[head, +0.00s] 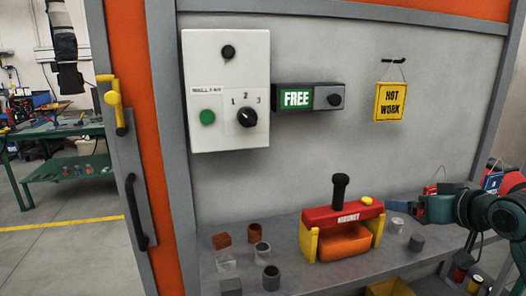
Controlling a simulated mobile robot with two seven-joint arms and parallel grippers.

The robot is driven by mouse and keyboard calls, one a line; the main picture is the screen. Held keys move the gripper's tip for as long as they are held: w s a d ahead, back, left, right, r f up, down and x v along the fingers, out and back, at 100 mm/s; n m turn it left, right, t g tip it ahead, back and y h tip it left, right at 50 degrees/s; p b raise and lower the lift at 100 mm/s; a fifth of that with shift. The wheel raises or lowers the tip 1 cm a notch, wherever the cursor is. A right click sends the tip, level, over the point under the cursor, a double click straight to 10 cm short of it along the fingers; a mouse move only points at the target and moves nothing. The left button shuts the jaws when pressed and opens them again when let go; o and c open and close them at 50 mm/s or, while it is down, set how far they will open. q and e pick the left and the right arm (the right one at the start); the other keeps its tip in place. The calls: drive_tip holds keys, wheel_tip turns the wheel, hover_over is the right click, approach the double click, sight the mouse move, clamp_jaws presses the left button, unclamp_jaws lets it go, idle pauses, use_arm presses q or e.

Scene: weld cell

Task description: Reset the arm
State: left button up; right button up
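My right arm comes in from the right edge, and its dark green gripper (408,208) points left above the right end of the grey shelf (300,284). I cannot tell from this angle whether its fingers are open or shut, and no held object can be made out. My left gripper is not in view. A white control panel (228,140) on the grey wall carries a green button (207,117), a black rotary knob (247,117) marked 1, 2, 3, and a black knob (228,52) at the top. A box with a green FREE sign (297,98) is beside it.
On the shelf stand a red and yellow device (345,217) with a black handle and orange tray, and several small cylinders and blocks. A yellow HOT WORK sign (390,102) hangs on the wall. A door handle (135,212) and green workbench (60,135) are left.

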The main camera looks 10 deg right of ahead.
drive_tip(key=s+a+f+n+g, duration=0.1)
drive_tip(key=s+a+f+g, duration=0.1)
drive_tip(key=s+a+f, duration=0.35)
drive_tip(key=s+a+f+g, duration=0.2)
drive_tip(key=f, duration=0.7)
drive_tip(key=s+a+f+n+g, duration=0.1)
drive_tip(key=s+a+f, duration=0.25)
drive_tip(key=f, duration=0.35)
drive_tip(key=s+a+f+g, duration=0.25)
drive_tip(key=s+a, duration=0.25)
drive_tip(key=s, duration=0.3)
drive_tip(key=s+a+f+g, duration=0.2)
drive_tip(key=s+a+f, duration=0.25)
drive_tip(key=s, duration=0.25)
use_arm(q)
drive_tip(key=p, duration=0.2)
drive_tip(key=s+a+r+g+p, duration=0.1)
drive_tip(key=p, duration=0.2)
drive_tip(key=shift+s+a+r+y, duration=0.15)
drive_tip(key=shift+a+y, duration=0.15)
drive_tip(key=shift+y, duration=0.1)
use_arm(e)
drive_tip(key=w+a+f+n+t+y, duration=0.1)
drive_tip(key=w+a+t+y, duration=0.1)
drive_tip(key=w+a+t, duration=0.4)
drive_tip(key=shift+a+t+y, duration=0.15)
drive_tip(key=shift+t+y, duration=0.15)
drive_tip(key=shift+t, duration=0.35)
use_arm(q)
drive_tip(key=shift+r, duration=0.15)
